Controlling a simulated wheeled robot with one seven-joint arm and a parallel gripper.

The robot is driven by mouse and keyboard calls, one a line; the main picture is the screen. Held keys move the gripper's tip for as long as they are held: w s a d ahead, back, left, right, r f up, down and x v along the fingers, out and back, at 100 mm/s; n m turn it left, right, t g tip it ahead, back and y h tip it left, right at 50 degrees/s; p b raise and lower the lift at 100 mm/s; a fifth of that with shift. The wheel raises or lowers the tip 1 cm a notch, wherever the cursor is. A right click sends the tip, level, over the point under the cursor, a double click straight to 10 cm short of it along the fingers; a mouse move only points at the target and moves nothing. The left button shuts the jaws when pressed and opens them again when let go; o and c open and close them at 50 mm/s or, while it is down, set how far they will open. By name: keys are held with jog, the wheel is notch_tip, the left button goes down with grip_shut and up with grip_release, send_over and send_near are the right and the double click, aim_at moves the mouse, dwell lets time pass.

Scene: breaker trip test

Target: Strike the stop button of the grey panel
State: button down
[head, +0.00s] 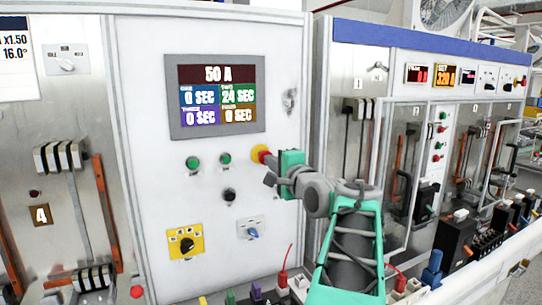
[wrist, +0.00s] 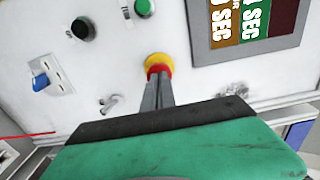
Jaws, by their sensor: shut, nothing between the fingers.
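The stop button is a red mushroom head on a yellow collar on the pale grey panel (head: 150,130). It shows in the head view (head: 262,153), right of two green buttons, and in the wrist view (wrist: 158,66). My gripper (head: 270,165) is at the button's right side in the head view. In the wrist view its shut, empty fingers (wrist: 157,82) point at the button, and their tips overlap its red edge. I cannot tell whether they touch it. The fingers hide part of the red head.
A display (head: 217,97) reading 50 A is above the buttons. A black knob (head: 229,195), a yellow rotary switch (head: 185,243) and a blue switch (head: 251,232) are below. Cabinets with glass doors (head: 405,170) stand to the right. Cables and connectors line the bench in front.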

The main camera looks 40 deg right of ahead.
jog(key=shift+w+d, duration=0.1)
jog(key=shift+w, duration=0.2)
jog(key=shift+x, duration=0.8)
jog(key=shift+r, duration=0.1)
jog(key=b+v, duration=0.4)
jog(key=v, duration=1)
